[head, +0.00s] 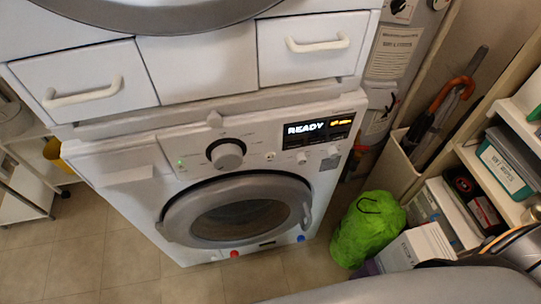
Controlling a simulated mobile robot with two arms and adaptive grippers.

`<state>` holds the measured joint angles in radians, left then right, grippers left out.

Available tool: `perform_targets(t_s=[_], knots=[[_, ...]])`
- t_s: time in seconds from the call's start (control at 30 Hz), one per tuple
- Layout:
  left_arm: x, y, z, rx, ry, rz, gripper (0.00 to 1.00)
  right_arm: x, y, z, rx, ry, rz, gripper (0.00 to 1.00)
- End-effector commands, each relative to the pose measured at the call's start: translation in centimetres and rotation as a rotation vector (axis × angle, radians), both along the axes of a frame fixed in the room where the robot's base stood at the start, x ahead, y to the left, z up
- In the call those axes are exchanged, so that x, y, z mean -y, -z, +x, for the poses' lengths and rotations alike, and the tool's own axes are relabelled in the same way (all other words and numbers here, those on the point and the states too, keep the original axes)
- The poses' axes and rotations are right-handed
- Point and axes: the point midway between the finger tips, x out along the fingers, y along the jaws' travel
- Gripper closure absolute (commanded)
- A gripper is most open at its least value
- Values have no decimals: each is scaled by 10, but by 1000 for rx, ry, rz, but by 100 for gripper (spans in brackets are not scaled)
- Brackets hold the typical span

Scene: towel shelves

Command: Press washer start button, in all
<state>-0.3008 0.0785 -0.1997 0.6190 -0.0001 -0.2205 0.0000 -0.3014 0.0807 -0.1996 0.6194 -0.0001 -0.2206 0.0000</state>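The white front-loading washer (125,175) stands at the centre in the head view, with its round door (238,210) shut. Its control panel has a large dial (228,155), a small green light (181,163) and a lit display (318,127) reading "READY". Small round buttons sit right of the dial, one (269,156) near it and another (302,158) below the display. I cannot tell which one is the start button. Neither of my grippers shows in this view.
Another white appliance with two handled drawers (85,95) is stacked above the washer. A green bag (368,230) stands on the floor to the right, beside loaded shelves (510,205) and an umbrella holder (398,160). Tiled floor (85,255) is clear at lower left.

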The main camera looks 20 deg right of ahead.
Motion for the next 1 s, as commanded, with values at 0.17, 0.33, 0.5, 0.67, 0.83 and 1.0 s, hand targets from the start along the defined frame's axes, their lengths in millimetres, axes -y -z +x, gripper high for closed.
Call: perform_targets(t_s=[0.17, 0.33, 0.5, 0.67, 0.83, 1.0], knots=[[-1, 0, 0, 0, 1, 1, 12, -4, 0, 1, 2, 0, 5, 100], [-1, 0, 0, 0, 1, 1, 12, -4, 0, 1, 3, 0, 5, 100], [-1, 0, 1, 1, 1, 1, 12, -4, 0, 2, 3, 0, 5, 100], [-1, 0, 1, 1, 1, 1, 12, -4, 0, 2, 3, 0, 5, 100], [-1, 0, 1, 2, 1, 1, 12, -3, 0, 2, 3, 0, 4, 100], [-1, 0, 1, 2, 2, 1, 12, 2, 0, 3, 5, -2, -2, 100]])
